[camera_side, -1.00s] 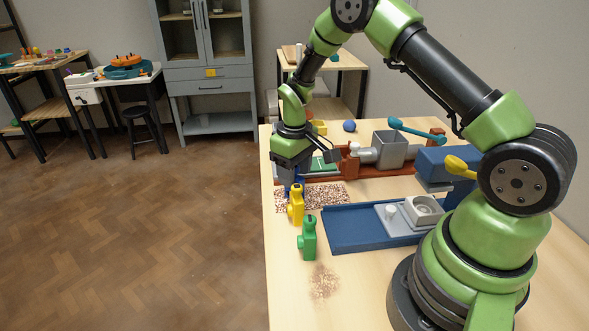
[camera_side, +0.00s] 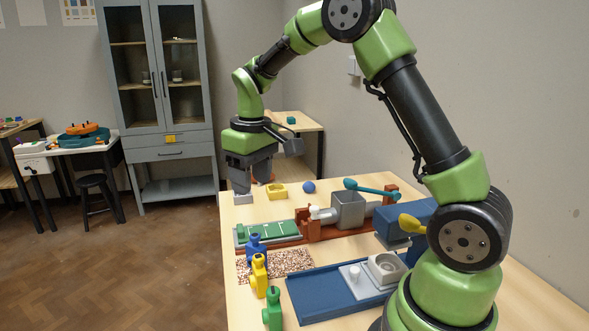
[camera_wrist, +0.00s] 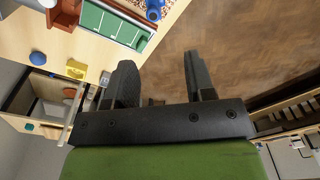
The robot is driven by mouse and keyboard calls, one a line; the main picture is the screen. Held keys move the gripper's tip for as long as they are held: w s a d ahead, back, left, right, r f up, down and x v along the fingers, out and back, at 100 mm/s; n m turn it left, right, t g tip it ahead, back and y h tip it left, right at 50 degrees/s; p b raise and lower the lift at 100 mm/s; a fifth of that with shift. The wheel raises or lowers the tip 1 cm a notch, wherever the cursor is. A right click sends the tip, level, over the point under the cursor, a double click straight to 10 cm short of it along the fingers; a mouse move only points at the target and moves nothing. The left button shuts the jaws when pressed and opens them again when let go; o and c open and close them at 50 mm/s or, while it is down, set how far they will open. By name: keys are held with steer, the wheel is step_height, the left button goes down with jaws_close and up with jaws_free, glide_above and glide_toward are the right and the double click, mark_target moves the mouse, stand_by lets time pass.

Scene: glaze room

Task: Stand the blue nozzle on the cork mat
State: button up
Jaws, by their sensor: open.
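The blue nozzle (camera_side: 256,250) stands upright, apparently on the left part of the speckled cork mat (camera_side: 293,262); its base is partly hidden by the yellow nozzle. In the wrist view the blue nozzle (camera_wrist: 154,11) is at the top edge, with a sliver of the mat (camera_wrist: 172,3) beside it. My gripper (camera_side: 252,187) is raised toward the far left corner of the table, clear of the blue nozzle. In the wrist view my gripper (camera_wrist: 158,75) is open and empty, with floor showing between its fingers.
A yellow nozzle (camera_side: 259,275) and a green nozzle (camera_side: 272,310) stand in front of the mat. A green tray (camera_side: 272,231) lies behind it, a blue tray (camera_side: 325,300) to its right. A yellow block (camera_side: 277,191) and blue ball (camera_side: 309,187) sit farther back.

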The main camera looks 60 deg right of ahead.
steer(key=s+a+r+m+t, duration=0.2)
steer(key=s+a+r+t, duration=0.3)
steer(key=s+r, duration=0.45)
steer(key=s+a+r+m+t+y, duration=0.1)
steer(key=s+a, duration=0.3)
steer(key=s, duration=0.6)
steer(key=shift+s+m+t+y, duration=0.15)
steer(key=shift+m+t+y, duration=0.15)
steer(key=shift+y, duration=0.2)
